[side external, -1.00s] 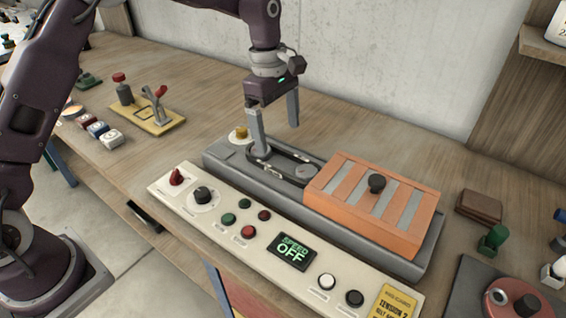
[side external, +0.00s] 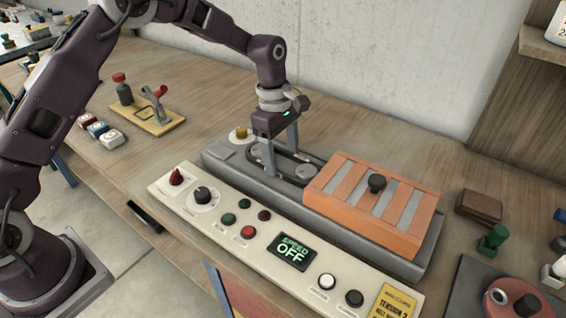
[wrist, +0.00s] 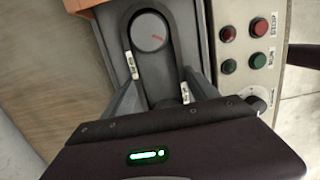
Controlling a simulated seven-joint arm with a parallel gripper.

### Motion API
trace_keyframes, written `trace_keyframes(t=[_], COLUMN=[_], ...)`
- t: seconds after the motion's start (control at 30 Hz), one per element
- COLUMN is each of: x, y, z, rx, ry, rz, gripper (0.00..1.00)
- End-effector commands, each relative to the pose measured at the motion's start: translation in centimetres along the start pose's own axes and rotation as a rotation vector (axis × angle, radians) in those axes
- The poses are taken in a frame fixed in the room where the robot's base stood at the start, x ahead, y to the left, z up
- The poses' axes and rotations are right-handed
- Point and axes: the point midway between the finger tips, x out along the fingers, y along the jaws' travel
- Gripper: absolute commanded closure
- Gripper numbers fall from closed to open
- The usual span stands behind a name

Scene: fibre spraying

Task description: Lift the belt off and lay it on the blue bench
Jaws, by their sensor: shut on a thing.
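The black belt (wrist: 183,42) runs as a loop around grey pulleys on the grey machine bed (side external: 222,157). One pulley (wrist: 150,31) shows inside the loop in the wrist view. In the side view, the belt (side external: 309,157) is at the exposed left part of the bed, beside the orange cover. My gripper (side external: 280,163) points down over the loop, with one finger on each long side. Its fingers are shut on the belt, which still lies around the pulleys. The contact is partly hidden by the fingers. I cannot make out the blue bench clearly.
The orange slatted cover (side external: 340,200) with a black knob stands right of my gripper. A control panel (side external: 213,224) runs along the front, its display reading SPEED OFF. A brass knob (side external: 241,134) is behind left. A toggle clamp (side external: 157,113) stands farther left.

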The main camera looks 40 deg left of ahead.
Motion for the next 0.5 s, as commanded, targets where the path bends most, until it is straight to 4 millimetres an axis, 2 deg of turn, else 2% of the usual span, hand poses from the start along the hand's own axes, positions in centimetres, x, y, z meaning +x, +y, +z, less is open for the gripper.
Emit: trace_keyframes(t=[0.27, 0.37, 0.5], x=[-0.3, -2.1, -5.8], y=[0.0, 0.1, 0.1], z=[0.1, 0.2, 0.7], rx=[0.0, 0.001, 0.001], ry=[0.0, 0.001, 0.0], rz=[0.002, 0.005, 0.005], gripper=[0.75, 0.75, 0.75])
